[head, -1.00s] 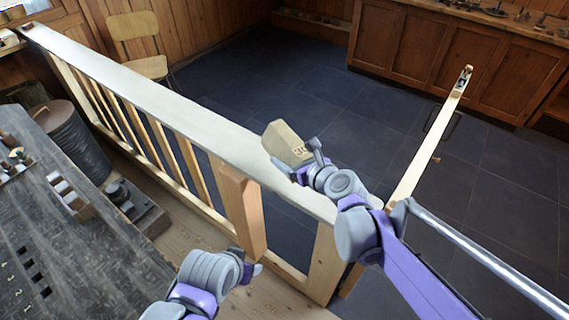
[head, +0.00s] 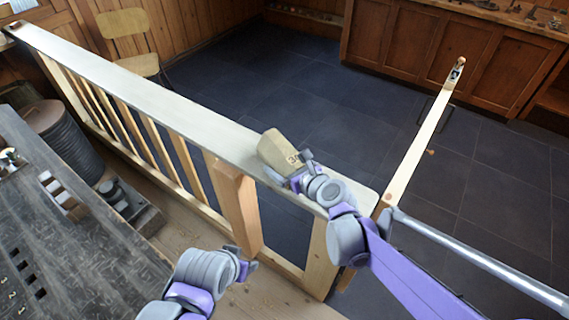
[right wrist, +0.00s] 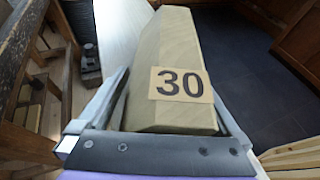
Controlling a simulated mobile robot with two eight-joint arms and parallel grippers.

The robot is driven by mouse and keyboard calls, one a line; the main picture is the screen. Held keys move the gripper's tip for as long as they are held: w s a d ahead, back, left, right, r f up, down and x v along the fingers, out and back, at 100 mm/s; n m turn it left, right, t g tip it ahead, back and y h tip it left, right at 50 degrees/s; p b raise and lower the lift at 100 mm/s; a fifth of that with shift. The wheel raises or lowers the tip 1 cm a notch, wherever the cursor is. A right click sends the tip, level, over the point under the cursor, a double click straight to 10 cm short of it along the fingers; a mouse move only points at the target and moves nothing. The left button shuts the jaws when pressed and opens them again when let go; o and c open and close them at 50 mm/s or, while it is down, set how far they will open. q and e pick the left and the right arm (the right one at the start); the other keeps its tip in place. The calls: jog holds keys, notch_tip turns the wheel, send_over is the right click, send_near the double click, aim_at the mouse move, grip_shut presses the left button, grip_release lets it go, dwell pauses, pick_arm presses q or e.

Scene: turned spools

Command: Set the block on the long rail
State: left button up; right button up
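The block (head: 281,151) is pale wood with a "30" label. My right gripper (head: 300,168) is shut on it, with a finger on each side in the right wrist view (right wrist: 180,65). The long rail (head: 170,92) is a pale flat top bar running from the far left to the middle right. The block overlaps the rail's far edge near its right end; I cannot tell whether it touches. My left gripper (head: 242,262) is low on the near side, by a thick wooden post (head: 235,205). Whether its fingers are open is unclear.
A narrower wooden bar (head: 428,135) extends away from the rail's right end. A dark bench (head: 60,240) with small items stands at left, near a dark drum (head: 60,135). A chair (head: 128,40) stands beyond the rail. Open tiled floor lies behind it.

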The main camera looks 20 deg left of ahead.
jog(key=shift+r, duration=0.1)
jog(key=shift+s+d+r, duration=0.1)
jog(key=shift+d+r, duration=0.05)
jog(key=shift+r, duration=0.05)
jog(key=v, duration=1.1)
jog(key=shift+s+d+r+p, duration=0.15)
jog(key=shift+s+p, duration=0.05)
jog(key=shift+p, duration=0.15)
jog(key=s+d+f+n+g+h+p, duration=0.1)
jog(key=s+d+f+n+h, duration=0.3)
jog(key=s+d+n, duration=0.5)
jog(key=s+d+f+n+g+h, duration=0.3)
jog(key=s+d+n+h, duration=0.3)
jog(key=d+n, duration=0.8)
jog(key=s+f+n, duration=0.1)
jog(key=s+n, duration=0.2)
jog(key=shift+d+f+p, duration=0.2)
jog(key=shift+d+p, duration=0.05)
jog(key=shift+p, duration=0.15)
